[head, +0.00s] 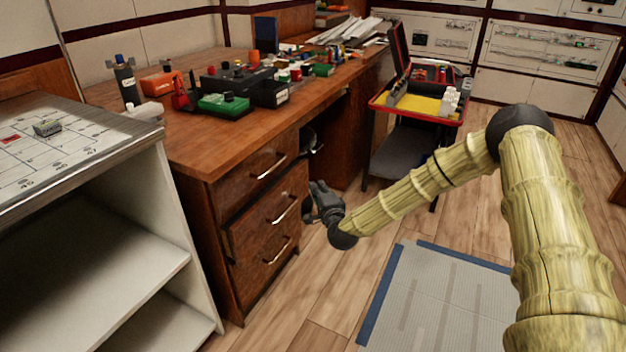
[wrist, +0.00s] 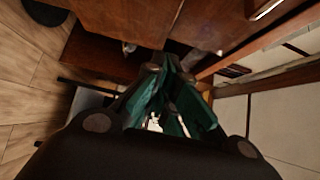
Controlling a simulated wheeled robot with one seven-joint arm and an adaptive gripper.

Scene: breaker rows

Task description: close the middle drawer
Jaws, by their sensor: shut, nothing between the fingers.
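The wooden desk's drawer stack shows in the head view. The middle drawer (head: 262,226) has a metal bar handle (head: 285,209) and its front seems to stand out slightly from the top drawer (head: 255,170). The bottom drawer (head: 262,265) is below it. My gripper (head: 316,190) is shut and empty, just right of the middle drawer's right edge; I cannot tell whether it touches. In the wrist view my gripper's fingers (wrist: 168,68) are together, dark with green parts, with brown wood panels beyond them.
A white shelf unit (head: 180,225) stands left of the drawers. Several tools and parts lie on the desktop (head: 190,145). A grey mat (head: 440,300) lies on the floor, which is clear before the drawers.

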